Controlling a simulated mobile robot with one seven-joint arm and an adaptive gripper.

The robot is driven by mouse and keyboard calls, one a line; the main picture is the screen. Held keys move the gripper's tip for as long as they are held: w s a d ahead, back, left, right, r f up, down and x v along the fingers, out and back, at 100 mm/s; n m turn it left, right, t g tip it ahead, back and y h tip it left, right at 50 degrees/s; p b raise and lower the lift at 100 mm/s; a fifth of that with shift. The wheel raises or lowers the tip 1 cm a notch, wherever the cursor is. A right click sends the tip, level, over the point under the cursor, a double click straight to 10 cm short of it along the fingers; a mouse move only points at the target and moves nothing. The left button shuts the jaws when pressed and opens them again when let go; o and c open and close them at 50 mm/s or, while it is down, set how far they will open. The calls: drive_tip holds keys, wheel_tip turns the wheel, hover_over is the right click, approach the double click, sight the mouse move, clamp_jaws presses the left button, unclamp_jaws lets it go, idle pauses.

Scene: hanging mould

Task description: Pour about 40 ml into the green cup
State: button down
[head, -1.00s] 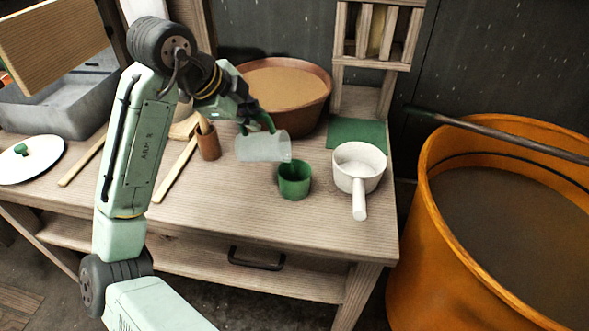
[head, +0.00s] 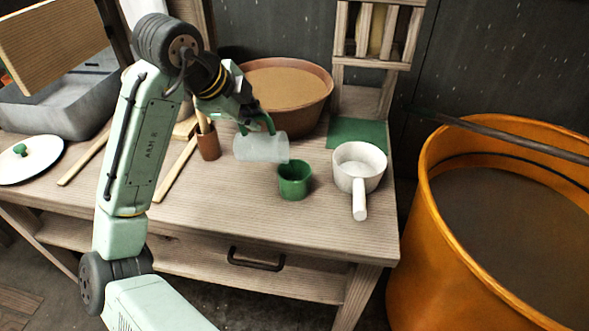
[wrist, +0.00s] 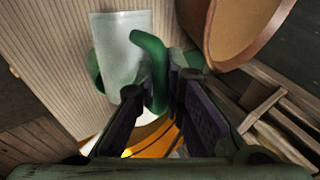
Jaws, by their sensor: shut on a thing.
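A clear, frosted-looking beaker (head: 261,148) lies nearly on its side in the air, its right end slightly lower. The beaker's right end is above the left rim of the green cup (head: 294,181), which stands upright on the bench.
A white handled pot (head: 358,168) stands right of the cup on the wooden bench (head: 240,222). A brown basin (head: 290,122) and a green mat (head: 357,133) lie behind. A small brown pot (head: 208,146) holding sticks is to the left. The bench front is clear.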

sight(239, 135)
drive_tip(key=shift+d+y, duration=0.3)
drive_tip(key=shift+y, duration=0.1)
idle(0.5)
